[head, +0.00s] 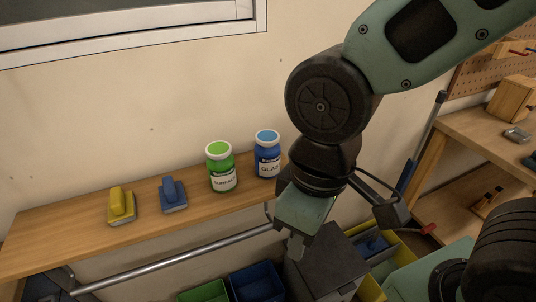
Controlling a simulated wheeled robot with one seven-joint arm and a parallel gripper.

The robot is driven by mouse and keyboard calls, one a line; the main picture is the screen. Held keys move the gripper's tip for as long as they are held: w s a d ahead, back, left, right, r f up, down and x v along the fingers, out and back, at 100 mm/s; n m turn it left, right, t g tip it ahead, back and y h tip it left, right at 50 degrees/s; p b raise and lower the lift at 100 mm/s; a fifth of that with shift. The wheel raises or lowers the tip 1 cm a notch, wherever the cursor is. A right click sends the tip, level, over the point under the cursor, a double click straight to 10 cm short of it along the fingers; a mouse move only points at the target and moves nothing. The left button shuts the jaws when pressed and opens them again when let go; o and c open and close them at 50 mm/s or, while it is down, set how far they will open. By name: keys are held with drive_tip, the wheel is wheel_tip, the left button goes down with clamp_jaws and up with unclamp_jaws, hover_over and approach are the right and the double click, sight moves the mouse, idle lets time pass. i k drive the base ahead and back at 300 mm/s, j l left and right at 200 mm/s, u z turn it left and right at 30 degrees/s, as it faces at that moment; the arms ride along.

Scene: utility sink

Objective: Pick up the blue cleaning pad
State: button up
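The blue cleaning pad (173,196) sits on the wooden shelf (60,232), left of the middle, with its raised blue handle upward and a greyish base. My gripper (297,246) points down to the right of the pad, near the shelf's right end, and is clearly apart from it. Only one fingertip shows plainly, so I cannot tell how far the fingers are open. I see nothing held in it.
A similar yellow pad (121,206) sits left of the blue one. A green-labelled jar (221,168) and a blue-labelled jar (267,154) stand to its right. A metal rail (170,262) runs below the shelf. Bins, including a blue one (258,284), stand lower down.

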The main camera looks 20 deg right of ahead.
sight(172, 194)
drive_tip(key=i+j+u, duration=0.2)
drive_tip(key=j, duration=0.15)
drive_tip(key=i+j+u, duration=0.1)
drive_tip(key=j+u, duration=0.15)
drive_tip(key=i+j+u, duration=0.2)
drive_tip(key=j, duration=0.2)
